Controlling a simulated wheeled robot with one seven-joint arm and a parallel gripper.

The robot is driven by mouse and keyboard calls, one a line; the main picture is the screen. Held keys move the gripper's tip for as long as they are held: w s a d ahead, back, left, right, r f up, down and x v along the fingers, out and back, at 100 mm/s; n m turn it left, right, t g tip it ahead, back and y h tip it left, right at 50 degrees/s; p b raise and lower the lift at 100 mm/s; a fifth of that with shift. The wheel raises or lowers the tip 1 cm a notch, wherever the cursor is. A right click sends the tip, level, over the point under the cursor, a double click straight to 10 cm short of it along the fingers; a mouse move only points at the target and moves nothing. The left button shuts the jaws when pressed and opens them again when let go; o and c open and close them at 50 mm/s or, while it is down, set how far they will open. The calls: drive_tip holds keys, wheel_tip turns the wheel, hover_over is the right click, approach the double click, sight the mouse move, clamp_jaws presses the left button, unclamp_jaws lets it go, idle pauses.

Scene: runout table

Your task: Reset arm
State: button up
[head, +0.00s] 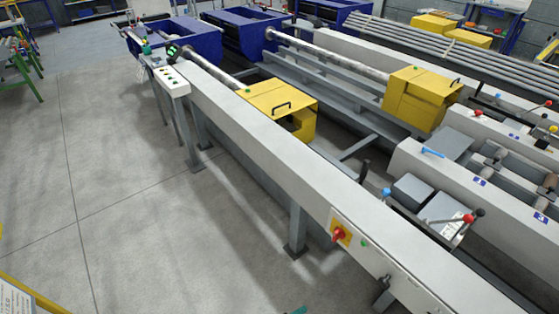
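My gripper is not seen in the head view, and no part of my arm can be made out for sure. The runout table's long grey beam (240,138) runs from the upper left to the lower right on grey legs. A yellow guard box (278,97) with a black handle sits over its channel. A control panel (172,83) with small buttons is at its far left end. A red rotary switch (338,235) is on a yellow plate on the near side.
A second yellow box (420,97) stands on the parallel line behind. Blue bins (183,40) are at the far end. Long bars (420,48) lie at the upper right. Levers with red and blue knobs stick up at right. The grey floor (110,170) at left is mostly clear.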

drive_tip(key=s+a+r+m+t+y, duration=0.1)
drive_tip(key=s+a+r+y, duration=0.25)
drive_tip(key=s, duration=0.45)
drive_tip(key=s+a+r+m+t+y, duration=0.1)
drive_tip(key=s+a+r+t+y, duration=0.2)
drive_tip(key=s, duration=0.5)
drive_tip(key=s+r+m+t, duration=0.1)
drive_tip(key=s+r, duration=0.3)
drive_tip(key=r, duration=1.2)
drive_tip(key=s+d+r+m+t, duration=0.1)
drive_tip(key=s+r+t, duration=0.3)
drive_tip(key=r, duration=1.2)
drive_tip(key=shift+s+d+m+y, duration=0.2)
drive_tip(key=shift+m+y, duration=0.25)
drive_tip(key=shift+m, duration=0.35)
